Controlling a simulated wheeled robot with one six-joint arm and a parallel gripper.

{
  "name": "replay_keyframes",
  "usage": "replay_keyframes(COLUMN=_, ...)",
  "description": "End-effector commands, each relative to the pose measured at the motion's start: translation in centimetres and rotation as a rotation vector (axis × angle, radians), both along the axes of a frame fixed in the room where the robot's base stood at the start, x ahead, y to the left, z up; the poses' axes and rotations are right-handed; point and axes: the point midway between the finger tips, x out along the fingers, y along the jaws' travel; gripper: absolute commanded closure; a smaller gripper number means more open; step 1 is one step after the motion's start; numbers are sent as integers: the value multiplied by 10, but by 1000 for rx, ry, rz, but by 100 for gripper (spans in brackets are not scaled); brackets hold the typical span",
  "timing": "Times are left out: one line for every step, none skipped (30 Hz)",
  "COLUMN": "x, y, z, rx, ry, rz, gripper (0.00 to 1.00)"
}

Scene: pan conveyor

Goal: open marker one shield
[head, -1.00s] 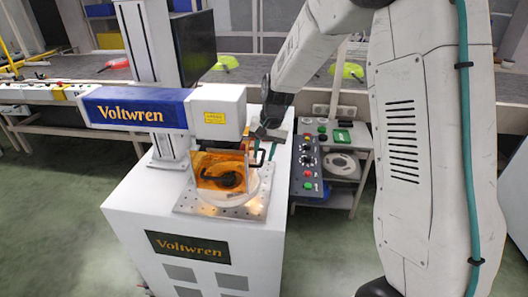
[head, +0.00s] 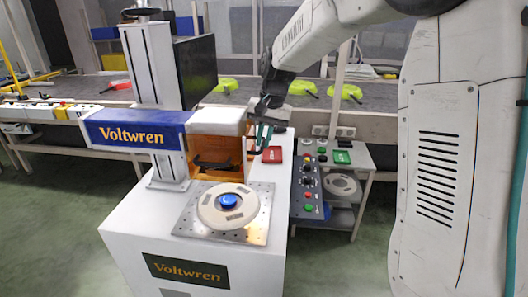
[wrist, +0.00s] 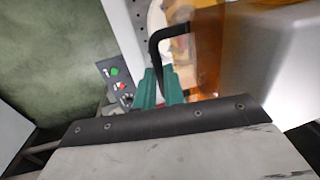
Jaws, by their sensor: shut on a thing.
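The shield of marker one is an orange see-through panel (head: 238,151) under the white marker head, raised clear of the work plate. It also shows in the wrist view (wrist: 208,50). Its black bar handle (wrist: 158,52) runs down between my teal fingers in the wrist view. My gripper (head: 260,143) is at the right side of the shield, shut on the handle; it also shows in the wrist view (wrist: 160,92). Below the shield, a round white fixture (head: 210,212) with a blue round piece (head: 228,201) lies uncovered on the metal plate (head: 258,232).
The blue Voltwren marker body (head: 105,134) stands left of the shield. A control box with buttons (head: 306,190) is to the right, beside a small side table (head: 350,160). Lime-green pans (head: 300,88) sit on the conveyor behind.

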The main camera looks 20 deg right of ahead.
Motion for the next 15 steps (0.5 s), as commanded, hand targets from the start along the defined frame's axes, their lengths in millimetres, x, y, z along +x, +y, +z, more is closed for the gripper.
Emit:
replay_keyframes(x=1, y=0, z=2, rx=0, ry=-4, rz=-1, gripper=100)
replay_keyframes(x=1, y=0, z=2, rx=0, ry=-4, rz=-1, gripper=100)
replay_keyframes(x=1, y=0, z=2, rx=-1, ry=-3, rz=-1, gripper=100)
replay_keyframes(x=1, y=0, z=2, rx=-1, ry=-3, rz=-1, gripper=100)
replay_keyframes(x=1, y=0, z=2, rx=0, ry=-4, rz=-1, gripper=100)
replay_keyframes(x=1, y=0, z=2, rx=0, ry=-4, rz=-1, gripper=100)
replay_keyframes(x=1, y=0, z=2, rx=0, ry=-4, rz=-1, gripper=100)
replay_keyframes(x=1, y=0, z=2, rx=0, ry=-4, rz=-1, gripper=100)
replay_keyframes(x=1, y=0, z=2, rx=0, ry=-4, rz=-1, gripper=81)
replay_keyframes(x=1, y=0, z=2, rx=0, ry=-4, rz=-1, gripper=73)
replay_keyframes(x=1, y=0, z=2, rx=-1, ry=-3, rz=-1, gripper=67)
replay_keyframes(x=1, y=0, z=1, rx=-1, ry=-3, rz=-1, gripper=67)
replay_keyframes(x=1, y=0, z=1, rx=0, ry=-2, rz=0, gripper=67)
replay_keyframes(x=1, y=0, z=1, rx=0, ry=-2, rz=0, gripper=67)
replay_keyframes(x=1, y=0, z=1, rx=0, ry=-2, rz=0, gripper=67)
